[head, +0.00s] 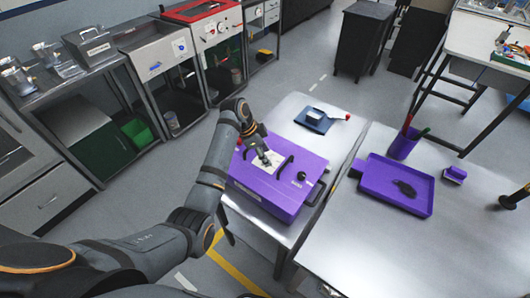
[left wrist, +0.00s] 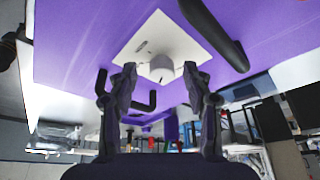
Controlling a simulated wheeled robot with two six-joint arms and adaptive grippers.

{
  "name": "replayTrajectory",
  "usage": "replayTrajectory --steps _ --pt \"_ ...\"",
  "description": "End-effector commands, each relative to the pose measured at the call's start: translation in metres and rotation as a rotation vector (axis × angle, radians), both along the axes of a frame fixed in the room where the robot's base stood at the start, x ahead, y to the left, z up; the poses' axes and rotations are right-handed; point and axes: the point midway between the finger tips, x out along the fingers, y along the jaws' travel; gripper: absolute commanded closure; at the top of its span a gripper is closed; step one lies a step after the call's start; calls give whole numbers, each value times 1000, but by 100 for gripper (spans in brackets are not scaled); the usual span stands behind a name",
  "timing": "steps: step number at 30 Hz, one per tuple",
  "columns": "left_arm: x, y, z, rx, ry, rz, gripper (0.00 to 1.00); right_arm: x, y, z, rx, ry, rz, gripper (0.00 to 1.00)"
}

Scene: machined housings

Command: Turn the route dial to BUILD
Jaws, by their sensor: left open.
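A purple housing (head: 268,196) stands on the metal table. Its top carries a white square panel (head: 254,163), which also fills the upper middle of the left wrist view (left wrist: 176,41). A small round pale grey dial (left wrist: 162,68) sits on that panel. My left gripper (head: 265,157) is over the panel in the head view. In the left wrist view its two dark fingers (left wrist: 160,78) are apart, with the dial showing between their tips. I cannot tell whether they touch it. The panel's marks are too small to read. My right gripper is not seen.
Black handles (left wrist: 215,35) rise beside the panel. A dark blue tray (head: 314,124) lies behind the housing. A purple tray (head: 367,186) and a purple cup (head: 403,146) stand on the right table. A dark object (head: 510,201) is at the right edge.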

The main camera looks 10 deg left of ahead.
Motion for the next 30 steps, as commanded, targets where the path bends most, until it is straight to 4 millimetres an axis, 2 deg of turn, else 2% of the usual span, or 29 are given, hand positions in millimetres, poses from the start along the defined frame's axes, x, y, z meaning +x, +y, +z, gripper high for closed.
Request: replayTrajectory --steps 1,3,5,8,14,23,30 --pt "0 0 0 0 0 0 50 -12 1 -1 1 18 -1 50" --pt "0 0 0 0 0 0 51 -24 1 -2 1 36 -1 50" --pt "0 0 0 0 0 0 59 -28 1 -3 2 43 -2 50" --pt "0 0 0 0 0 0 73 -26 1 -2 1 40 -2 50" --pt "0 0 0 0 0 0 100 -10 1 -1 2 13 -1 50" --pt "1 0 1 0 0 -29 100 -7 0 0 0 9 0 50" --pt "3 0 2 -1 0 -159 100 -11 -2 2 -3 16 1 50"
